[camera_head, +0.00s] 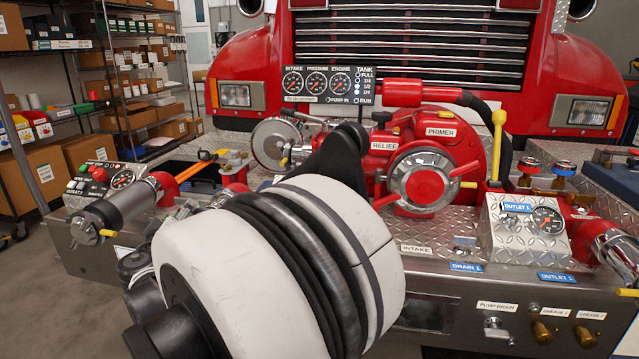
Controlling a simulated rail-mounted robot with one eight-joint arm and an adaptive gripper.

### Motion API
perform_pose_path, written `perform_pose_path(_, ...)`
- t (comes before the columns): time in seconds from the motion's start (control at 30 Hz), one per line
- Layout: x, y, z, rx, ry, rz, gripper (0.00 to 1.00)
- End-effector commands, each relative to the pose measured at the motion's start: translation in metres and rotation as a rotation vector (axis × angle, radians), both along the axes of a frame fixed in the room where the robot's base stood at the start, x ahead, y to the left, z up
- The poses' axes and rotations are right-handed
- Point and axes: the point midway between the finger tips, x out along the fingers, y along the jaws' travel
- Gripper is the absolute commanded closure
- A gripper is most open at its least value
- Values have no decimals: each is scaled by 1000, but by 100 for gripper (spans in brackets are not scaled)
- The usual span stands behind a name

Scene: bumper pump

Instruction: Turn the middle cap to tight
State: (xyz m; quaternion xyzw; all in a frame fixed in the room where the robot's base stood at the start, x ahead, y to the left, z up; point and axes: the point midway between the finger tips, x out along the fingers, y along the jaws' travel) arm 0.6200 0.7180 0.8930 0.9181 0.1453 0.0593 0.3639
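My white and black arm fills the lower middle of the view, left of and in front of the cap. A black tapered part at the arm's far end (342,152), probably my gripper, stands left of the cap and looks apart from it. Its fingers cannot be made out, so open or shut does not show.
A silver round fitting (275,143) is at the left. A yellow-topped lever (497,140) rises right of the cap. A gauge panel (323,84) stands behind. The outlet panel (522,222) is at the right. Shelves with boxes (120,80) stand far left.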

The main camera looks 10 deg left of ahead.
Motion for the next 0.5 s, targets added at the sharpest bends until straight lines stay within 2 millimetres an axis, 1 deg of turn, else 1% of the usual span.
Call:
perform_pose_path(0.03, 8, -7, -1, -19, -1, -12, 64)
perform_pose_path(0.1, -7, -7, 0, -14, -1, -5, 64)
perform_pose_path(0.37, -45, -19, 1, -13, 0, -5, 64)
perform_pose_path(0.5, -68, -26, 1, -12, -1, -4, 64)
